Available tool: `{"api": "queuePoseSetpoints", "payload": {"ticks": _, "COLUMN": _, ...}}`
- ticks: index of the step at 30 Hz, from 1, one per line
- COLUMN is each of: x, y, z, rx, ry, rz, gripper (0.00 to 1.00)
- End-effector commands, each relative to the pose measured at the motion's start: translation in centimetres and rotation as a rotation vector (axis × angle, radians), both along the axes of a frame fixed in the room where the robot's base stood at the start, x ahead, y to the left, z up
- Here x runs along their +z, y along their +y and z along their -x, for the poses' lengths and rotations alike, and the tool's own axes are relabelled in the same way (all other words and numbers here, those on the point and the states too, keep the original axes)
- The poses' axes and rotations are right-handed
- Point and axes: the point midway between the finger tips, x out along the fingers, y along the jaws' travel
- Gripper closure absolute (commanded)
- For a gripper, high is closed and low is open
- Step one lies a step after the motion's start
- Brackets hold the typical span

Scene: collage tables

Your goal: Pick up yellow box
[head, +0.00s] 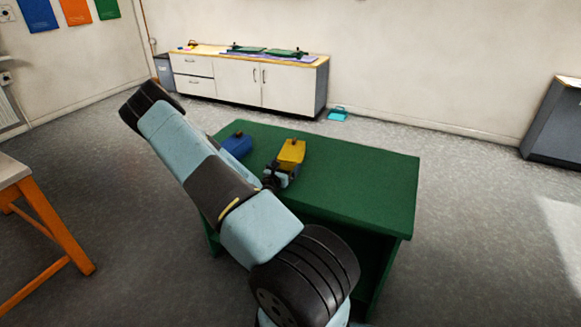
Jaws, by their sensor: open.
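A yellow box (291,151) with a small dark knob on top stands upright on the green table (365,178), near its far edge. My gripper (281,178) is just in front of the yellow box, on the near side of it, and partly covers its lower part. My gripper looks open, with nothing seen between its fingers. I cannot tell from this view whether the fingers touch the box. A blue box (238,144) stands on the same table to the left of the yellow one, partly hidden behind my arm.
The right half of the green table is clear. A white cabinet (235,83) with things on top stands at the back wall. A table with orange legs (55,228) is at the left, and a grey cabinet (556,122) is at the right.

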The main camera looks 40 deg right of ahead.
Motion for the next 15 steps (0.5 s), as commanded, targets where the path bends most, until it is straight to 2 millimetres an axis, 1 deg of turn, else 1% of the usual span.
{"api": "queuePoseSetpoints", "payload": {"ticks": 1, "x": 0.00, "y": 0.02, "z": 0.01, "rx": 0.000, "ry": 0.000, "rz": 0.000, "gripper": 0.00}}
{"api": "queuePoseSetpoints", "payload": {"ticks": 2, "x": 0.00, "y": 0.02, "z": 0.01, "rx": 0.000, "ry": 0.000, "rz": 0.000, "gripper": 0.03}}
{"api": "queuePoseSetpoints", "payload": {"ticks": 12, "x": 0.00, "y": 0.04, "z": 0.02, "rx": 0.000, "ry": 0.000, "rz": 0.000, "gripper": 0.35}}
{"api": "queuePoseSetpoints", "payload": {"ticks": 13, "x": 0.03, "y": 0.02, "z": 0.02, "rx": 0.000, "ry": 0.000, "rz": 0.001, "gripper": 0.37}}
{"api": "queuePoseSetpoints", "payload": {"ticks": 15, "x": 0.03, "y": 0.04, "z": 0.02, "rx": 0.000, "ry": 0.000, "rz": 0.001, "gripper": 0.37}}
